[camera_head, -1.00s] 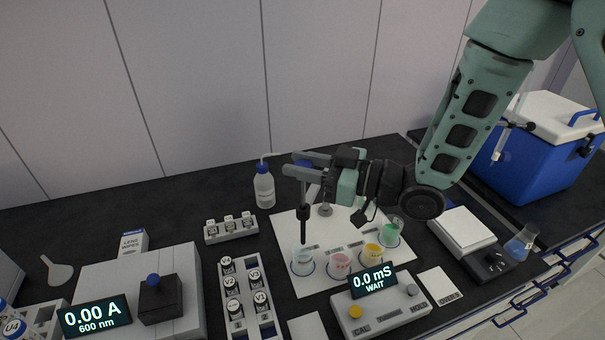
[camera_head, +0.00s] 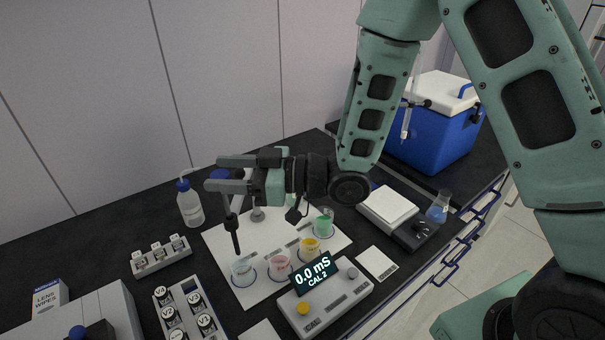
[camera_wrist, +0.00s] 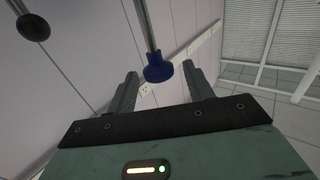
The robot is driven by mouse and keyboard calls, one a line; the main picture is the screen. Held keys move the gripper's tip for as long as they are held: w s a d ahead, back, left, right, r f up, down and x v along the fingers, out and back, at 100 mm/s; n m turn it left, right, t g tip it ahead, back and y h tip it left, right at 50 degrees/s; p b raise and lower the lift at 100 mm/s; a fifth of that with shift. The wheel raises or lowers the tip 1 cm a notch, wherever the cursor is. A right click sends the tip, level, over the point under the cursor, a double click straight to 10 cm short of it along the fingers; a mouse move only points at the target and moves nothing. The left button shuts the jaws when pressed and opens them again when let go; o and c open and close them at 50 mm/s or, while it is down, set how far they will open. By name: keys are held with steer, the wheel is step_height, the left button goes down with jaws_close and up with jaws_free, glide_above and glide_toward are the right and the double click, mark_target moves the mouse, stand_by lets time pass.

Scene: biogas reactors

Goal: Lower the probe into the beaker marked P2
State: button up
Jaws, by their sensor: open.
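The probe (camera_head: 233,235), a dark rod with a blue cap (camera_head: 220,174), hangs upright with its tip above the clear beaker (camera_head: 243,272). Pink (camera_head: 281,267), yellow (camera_head: 309,249) and green (camera_head: 323,227) beakers stand in a row to its right. I cannot read which beaker is marked P2. My gripper (camera_head: 222,174) is open, one finger on each side of the blue cap. In the wrist view the blue cap (camera_wrist: 158,72) shows between the open fingertips, with a grey rod behind it. I cannot tell whether the fingers touch it.
The meter (camera_head: 325,290) in front of the beakers reads 0.0 mS, CAL 2 or similar. A wash bottle (camera_head: 189,204) and vial racks (camera_head: 161,256) stand left. A balance (camera_head: 390,210), flask (camera_head: 438,207) and blue cooler (camera_head: 435,135) are on the right.

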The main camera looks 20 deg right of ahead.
steer(key=p+v, duration=0.5)
steer(key=v, duration=1.1)
